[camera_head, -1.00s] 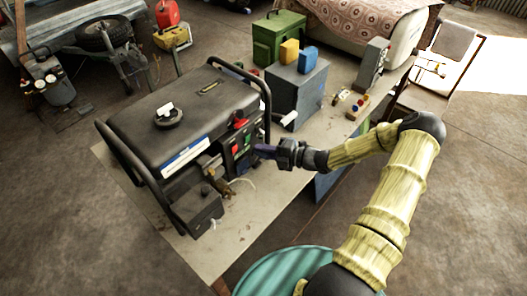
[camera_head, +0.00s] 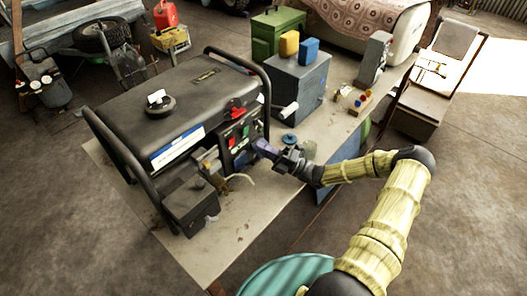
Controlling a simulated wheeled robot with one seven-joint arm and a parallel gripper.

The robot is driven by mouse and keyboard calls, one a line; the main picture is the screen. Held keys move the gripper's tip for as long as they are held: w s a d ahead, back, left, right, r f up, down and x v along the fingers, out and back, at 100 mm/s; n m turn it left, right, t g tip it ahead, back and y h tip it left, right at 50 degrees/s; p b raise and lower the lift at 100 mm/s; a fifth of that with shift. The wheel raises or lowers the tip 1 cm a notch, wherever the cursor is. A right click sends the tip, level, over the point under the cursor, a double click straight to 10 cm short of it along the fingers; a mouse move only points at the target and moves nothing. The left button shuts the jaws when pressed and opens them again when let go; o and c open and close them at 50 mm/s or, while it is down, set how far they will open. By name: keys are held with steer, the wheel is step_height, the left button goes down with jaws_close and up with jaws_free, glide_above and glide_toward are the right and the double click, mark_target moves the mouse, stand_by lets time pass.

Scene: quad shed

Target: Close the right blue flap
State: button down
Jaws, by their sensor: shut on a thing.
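The generator (camera_head: 185,90) stands on the bench, with its socket panel (camera_head: 240,135) facing right. The panel carries red and green controls and dark small parts. A small blue-violet piece (camera_head: 264,146), which looks like the right blue flap, is at the panel's right end, between my fingertips. My gripper (camera_head: 268,150) comes in from the right and is shut on it. The fingers, the piece's hinge and its exact angle are too small to make out.
A grey box (camera_head: 297,88) with a crank handle stands behind my gripper. A small blue-topped thing (camera_head: 289,138) lies on the bench (camera_head: 235,228) just behind my wrist. A dark box (camera_head: 190,205) sits at the generator's front. The bench's front right is clear.

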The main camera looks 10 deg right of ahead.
steer(key=shift+r, duration=0.2)
steer(key=c, duration=1.4)
jaws_free()
steer(key=shift+c, duration=0.2)
steer(key=shift+f, duration=0.1)
steer(key=shift+s+d+f+b, duration=0.15)
steer(key=shift+d+f+b, duration=0.15)
steer(key=shift+d, duration=0.1)
steer(key=s+d+b, duration=0.2)
steer(key=s+d, duration=0.4)
steer(key=d, duration=0.4)
steer(key=shift+d, duration=0.4)
steer(key=shift+s+r, duration=0.1)
